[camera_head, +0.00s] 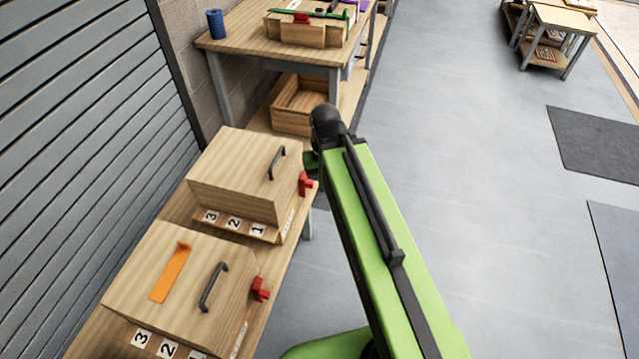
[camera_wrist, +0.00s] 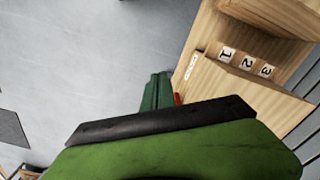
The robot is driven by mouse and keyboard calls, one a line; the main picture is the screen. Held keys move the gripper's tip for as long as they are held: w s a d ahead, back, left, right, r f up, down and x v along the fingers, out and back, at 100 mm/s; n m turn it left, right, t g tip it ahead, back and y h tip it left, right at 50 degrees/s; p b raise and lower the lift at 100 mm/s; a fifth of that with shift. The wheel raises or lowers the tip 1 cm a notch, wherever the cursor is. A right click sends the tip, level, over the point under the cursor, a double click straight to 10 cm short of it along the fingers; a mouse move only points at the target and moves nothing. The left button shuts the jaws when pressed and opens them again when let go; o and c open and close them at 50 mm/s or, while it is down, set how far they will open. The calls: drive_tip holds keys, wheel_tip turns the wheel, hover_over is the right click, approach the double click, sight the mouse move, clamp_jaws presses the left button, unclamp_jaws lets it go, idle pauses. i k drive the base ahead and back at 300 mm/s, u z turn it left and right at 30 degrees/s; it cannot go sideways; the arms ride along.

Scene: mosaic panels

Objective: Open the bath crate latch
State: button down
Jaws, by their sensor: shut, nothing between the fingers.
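Two wooden crates stand on a bench at the left, each with a dark handle and a red latch. The farther crate (camera_head: 235,172) has its red latch (camera_head: 305,184) on its right side. The nearer crate (camera_head: 190,285) has its red latch (camera_head: 260,289) on its right side. Both lids look closed. The crate labels are too small to read, so I cannot tell which is the bath crate. My gripper (camera_head: 312,160) is shut and empty beside the farther latch. In the wrist view its green fingers (camera_wrist: 156,92) are close to a mostly hidden red latch (camera_wrist: 178,98); contact is unclear.
Number tiles (camera_head: 233,223) lie in front of each crate. An orange strip (camera_head: 170,272) lies on the nearer lid. A table (camera_head: 240,38) with a blue roll (camera_head: 215,23) stands behind. A shutter wall (camera_head: 80,120) closes the left. Grey floor (camera_head: 480,150) is open at right.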

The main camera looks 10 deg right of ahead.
sight(304, 182)
drive_tip(key=u, duration=1.85)
drive_tip(key=k, duration=1.55)
drive_tip(key=z, duration=0.5)
drive_tip(key=i, duration=1)
drive_tip(key=u, duration=0.15)
